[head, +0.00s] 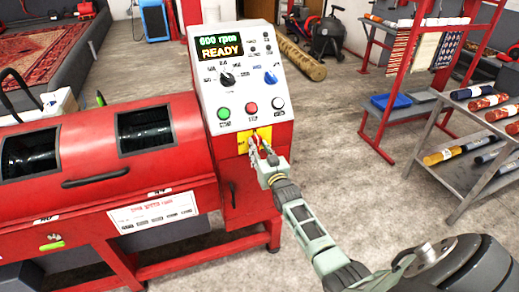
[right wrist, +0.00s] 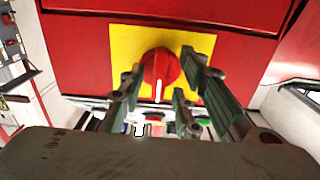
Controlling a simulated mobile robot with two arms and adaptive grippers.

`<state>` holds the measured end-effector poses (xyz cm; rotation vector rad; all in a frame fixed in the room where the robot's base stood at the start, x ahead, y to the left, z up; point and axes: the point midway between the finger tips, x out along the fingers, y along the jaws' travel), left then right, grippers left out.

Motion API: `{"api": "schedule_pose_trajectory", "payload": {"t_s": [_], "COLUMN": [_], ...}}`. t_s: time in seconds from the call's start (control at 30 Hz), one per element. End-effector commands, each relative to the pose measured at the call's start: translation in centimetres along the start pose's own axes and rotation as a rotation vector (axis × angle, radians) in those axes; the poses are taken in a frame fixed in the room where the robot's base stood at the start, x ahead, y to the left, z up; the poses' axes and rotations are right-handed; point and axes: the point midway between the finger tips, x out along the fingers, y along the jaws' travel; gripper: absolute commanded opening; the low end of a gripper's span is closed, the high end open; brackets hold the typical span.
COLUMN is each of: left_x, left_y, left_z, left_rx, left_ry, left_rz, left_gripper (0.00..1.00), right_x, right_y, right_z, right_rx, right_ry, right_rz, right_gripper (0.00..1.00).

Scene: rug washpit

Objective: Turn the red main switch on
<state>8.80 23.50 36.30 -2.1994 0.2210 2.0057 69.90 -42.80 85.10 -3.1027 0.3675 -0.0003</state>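The red main switch (right wrist: 160,68) is a round knob with a white pointer line on a yellow plate (right wrist: 122,48). In the right wrist view its pointer runs toward the picture's bottom, where the panel buttons are. My right gripper (right wrist: 160,78) has its fingers apart, one on each side of the knob; a small gap seems to show, and firm contact cannot be made out. In the head view the right gripper (head: 257,146) is in front of the yellow plate (head: 265,133) and mostly hides the knob. My left gripper is not in view.
Above the switch, the control panel (head: 213,100) has a lit "600 rpm READY" display (head: 221,47), dials, and green, red and white buttons. The red machine drum (head: 90,150) lies to the left. A grey rack with rolls (head: 480,105) stands right; floor between is clear.

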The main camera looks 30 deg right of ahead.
Motion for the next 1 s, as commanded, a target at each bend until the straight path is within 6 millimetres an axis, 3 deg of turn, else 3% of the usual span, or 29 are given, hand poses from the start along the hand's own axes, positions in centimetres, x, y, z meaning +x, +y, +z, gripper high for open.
{"api": "schedule_pose_trajectory", "payload": {"t_s": [0.37,0.8,1.0], "left_x": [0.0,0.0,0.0], "left_y": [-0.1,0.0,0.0], "left_z": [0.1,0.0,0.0], "left_rx": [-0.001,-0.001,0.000], "left_ry": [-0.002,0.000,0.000], "left_rz": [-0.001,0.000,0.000], "left_gripper": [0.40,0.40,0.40], "right_x": [-0.7,-8.9,-11.4], "right_y": [0.0,0.0,0.0], "right_z": [0.0,0.1,0.0], "right_rx": [-0.001,-0.001,-0.001], "right_ry": [0.001,-0.001,0.000], "right_rz": [-0.001,0.000,0.000], "right_gripper": [0.31,0.31,0.31]}}
